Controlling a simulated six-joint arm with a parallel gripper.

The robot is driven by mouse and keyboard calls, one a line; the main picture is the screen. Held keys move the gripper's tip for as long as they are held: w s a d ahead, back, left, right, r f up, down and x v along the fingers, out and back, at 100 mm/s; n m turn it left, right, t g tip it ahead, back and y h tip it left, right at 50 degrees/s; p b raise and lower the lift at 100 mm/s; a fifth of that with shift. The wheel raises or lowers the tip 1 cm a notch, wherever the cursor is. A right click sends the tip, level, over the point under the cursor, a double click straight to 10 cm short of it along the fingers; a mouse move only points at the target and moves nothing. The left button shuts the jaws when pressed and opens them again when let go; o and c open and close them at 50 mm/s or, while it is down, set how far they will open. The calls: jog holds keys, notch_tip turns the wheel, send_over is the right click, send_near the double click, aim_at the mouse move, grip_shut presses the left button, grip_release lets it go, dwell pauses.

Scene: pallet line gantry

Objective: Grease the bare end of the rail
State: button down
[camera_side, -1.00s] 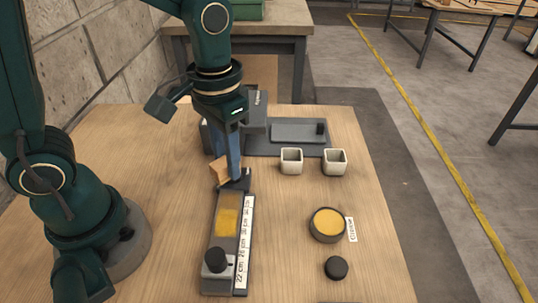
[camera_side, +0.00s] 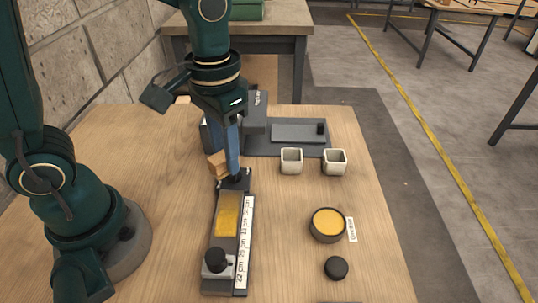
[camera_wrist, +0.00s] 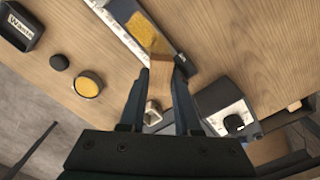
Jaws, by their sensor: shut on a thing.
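The grey rail (camera_side: 222,288) lies lengthwise on the bench, with a white centimetre scale (camera_side: 245,240) along its right side. A yellow grease patch (camera_side: 228,214) covers its middle stretch, and it also shows in the wrist view (camera_wrist: 142,28). A block with a black knob (camera_side: 216,261) sits on the near end. My gripper (camera_side: 233,172) is at the rail's far end, beside a dark end piece (camera_side: 234,181). It is shut on a wooden brush (camera_side: 216,165), which shows between the fingers in the wrist view (camera_wrist: 160,72). Contact between brush and rail cannot be told.
A round tin of yellow grease (camera_side: 328,223) stands right of the rail, with a black round lid (camera_side: 336,267) nearer. Two white cups (camera_side: 291,160) (camera_side: 334,161) stand before a grey tray (camera_side: 298,133). A waste bin (camera_wrist: 22,34) shows in the wrist view.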

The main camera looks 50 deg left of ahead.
aim_at(233, 198)
jog(key=shift+f, duration=4.05)
jog(key=shift+s+d, duration=0.95)
jog(key=shift+d, duration=0.05)
jog(key=shift+w+a, duration=0.9)
jog(key=shift+w+a+r, duration=0.1)
jog(key=shift+w+r, duration=0.05)
notch_tip(233, 198, up, 8)
jog(key=shift+f, duration=0.25)
jog(key=shift+r, duration=0.15)
